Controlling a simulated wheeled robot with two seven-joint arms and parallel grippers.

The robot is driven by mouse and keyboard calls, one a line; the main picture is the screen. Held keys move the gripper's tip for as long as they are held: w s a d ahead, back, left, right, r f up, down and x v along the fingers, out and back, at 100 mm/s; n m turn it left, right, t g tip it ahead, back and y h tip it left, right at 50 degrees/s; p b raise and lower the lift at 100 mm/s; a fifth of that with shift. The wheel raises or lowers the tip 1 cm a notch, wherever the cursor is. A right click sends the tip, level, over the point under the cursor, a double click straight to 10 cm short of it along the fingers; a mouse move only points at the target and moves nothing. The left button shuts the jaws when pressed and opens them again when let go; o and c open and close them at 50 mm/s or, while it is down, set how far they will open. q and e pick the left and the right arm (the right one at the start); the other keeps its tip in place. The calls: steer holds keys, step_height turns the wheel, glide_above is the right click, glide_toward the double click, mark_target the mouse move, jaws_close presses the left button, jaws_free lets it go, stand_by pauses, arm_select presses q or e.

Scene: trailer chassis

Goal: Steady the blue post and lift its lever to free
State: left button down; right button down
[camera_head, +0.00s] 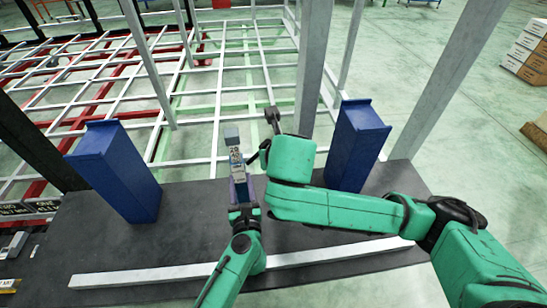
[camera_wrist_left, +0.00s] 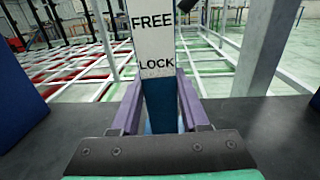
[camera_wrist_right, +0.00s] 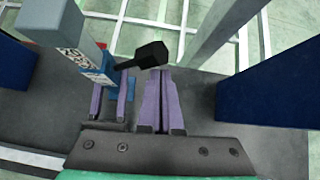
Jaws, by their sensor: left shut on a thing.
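The blue post (camera_wrist_left: 160,108) stands upright between the purple fingers of my left gripper (camera_wrist_left: 158,80), which is shut on it. A white plate (camera_wrist_left: 157,40) on the post reads FREE above and LOCK below. The post's grey top (camera_head: 231,133) shows in the head view. In the right wrist view a black lever (camera_wrist_right: 148,56) with a blocky end sticks out to the right of the post. My right gripper (camera_wrist_right: 160,73) has its fingers together, with nothing visible between them. Its tips appear just below the lever's end; contact cannot be told. My right arm hides this gripper in the head view.
Blue boxy columns stand on the dark deck at left (camera_head: 118,172) and right (camera_head: 355,145). A pale bar (camera_head: 150,274) lies along the near deck. Grey uprights (camera_head: 312,70) rise close behind the post. The white chassis frame spreads beyond.

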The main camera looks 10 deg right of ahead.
steer(key=s+a+r, duration=0.2)
steer(key=s, duration=0.7)
steer(key=shift+r, duration=0.3)
